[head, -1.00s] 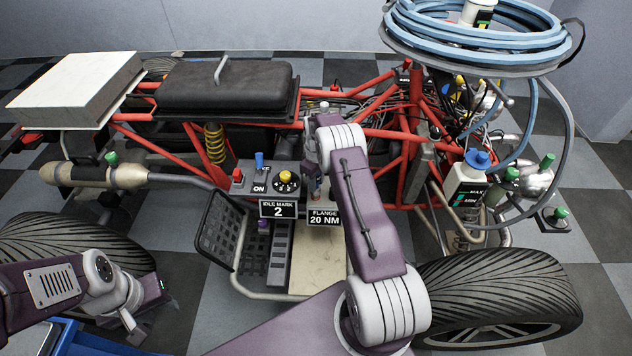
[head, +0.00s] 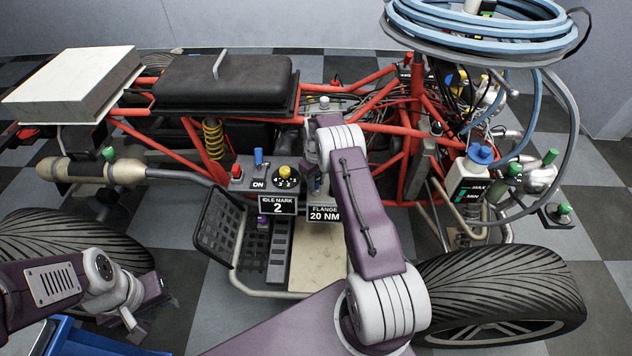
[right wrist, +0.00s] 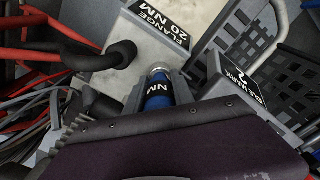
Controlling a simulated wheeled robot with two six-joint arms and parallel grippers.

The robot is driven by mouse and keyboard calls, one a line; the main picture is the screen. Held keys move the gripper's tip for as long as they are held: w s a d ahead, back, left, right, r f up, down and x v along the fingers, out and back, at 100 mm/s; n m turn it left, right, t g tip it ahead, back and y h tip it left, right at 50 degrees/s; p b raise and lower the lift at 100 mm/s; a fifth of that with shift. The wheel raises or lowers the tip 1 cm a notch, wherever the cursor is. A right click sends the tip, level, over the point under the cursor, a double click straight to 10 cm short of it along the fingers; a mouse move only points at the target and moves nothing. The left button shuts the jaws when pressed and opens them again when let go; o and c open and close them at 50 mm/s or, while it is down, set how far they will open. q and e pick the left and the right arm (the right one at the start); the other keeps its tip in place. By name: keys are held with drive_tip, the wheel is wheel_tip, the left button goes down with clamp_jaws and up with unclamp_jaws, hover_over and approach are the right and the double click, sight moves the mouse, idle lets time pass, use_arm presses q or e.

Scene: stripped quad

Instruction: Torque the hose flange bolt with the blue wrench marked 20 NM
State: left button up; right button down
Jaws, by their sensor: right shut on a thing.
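The blue wrench (right wrist: 158,92), with a label ending in "NM" in view, stands between the fingers of my right gripper (right wrist: 158,88), which is shut on it. In the head view my right forearm hides most of the wrench and gripper. The sign "FLANGE 20 NM" (head: 325,214) is just below that spot; it also shows in the right wrist view (right wrist: 165,28). A black hose end (right wrist: 118,54) lies near the sign. I cannot make out the flange bolt. My left gripper (head: 150,312) is empty at the lower left, its fingers apart.
A control box (head: 262,180) with red, blue and yellow knobs and the sign "IDLE MARK 2" (head: 278,206) sit left of the flange sign. Red frame tubes (head: 385,130) run behind. A pedal grate (head: 220,228) and tyres (head: 500,290) flank the area.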

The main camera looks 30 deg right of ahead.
drive_tip(key=shift+m, duration=1.3)
drive_tip(key=shift+m, duration=1.1)
drive_tip(key=shift+m, duration=1.2)
